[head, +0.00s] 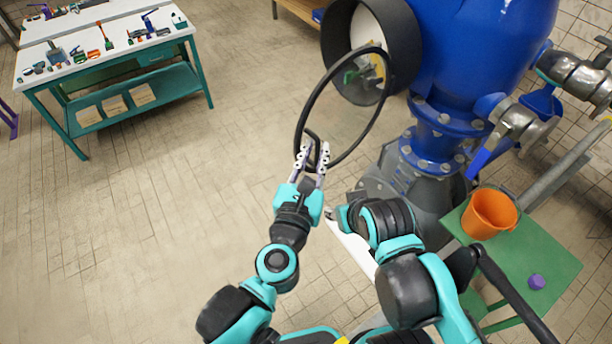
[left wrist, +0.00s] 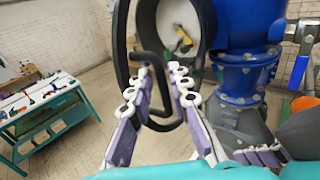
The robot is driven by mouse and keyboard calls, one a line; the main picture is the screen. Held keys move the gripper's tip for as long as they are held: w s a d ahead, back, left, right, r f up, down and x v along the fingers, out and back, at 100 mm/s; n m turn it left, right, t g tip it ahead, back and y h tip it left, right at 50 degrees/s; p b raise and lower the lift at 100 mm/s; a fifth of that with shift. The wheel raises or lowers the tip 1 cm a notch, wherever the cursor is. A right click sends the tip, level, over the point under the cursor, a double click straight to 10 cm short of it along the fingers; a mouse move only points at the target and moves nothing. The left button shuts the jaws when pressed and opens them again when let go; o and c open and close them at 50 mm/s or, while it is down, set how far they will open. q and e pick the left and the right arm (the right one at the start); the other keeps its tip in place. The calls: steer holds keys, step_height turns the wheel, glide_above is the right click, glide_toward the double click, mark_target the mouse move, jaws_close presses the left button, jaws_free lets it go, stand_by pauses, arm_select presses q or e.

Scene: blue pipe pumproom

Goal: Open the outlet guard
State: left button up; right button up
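The outlet guard (head: 300,112) is a thin black ring with a small black loop handle. It stands swung out at an angle from the round outlet (head: 408,45) of the blue pump, its right edge overlapping the outlet's mouth in the head view. My left gripper (head: 312,160) is at the handle, its fingers on either side of it. In the left wrist view the fingers (left wrist: 158,92) are spread apart with the handle between them and gaps showing. My right gripper (head: 332,213) is mostly hidden by its own wrist; purple finger pads show at lower right in the left wrist view.
A green and yellow object (head: 372,72) shows inside the outlet. An orange bucket (head: 488,214) and a purple piece (head: 537,282) stand on a green table (head: 540,250) at right. A workbench with tools (head: 110,62) is at upper left. The tiled floor at left is clear.

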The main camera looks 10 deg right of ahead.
arm_select(q)
steer(key=v, duration=1)
steer(key=shift+a, duration=0.15)
steer(key=shift+s+f, duration=0.1)
steer(key=shift+f, duration=0.05)
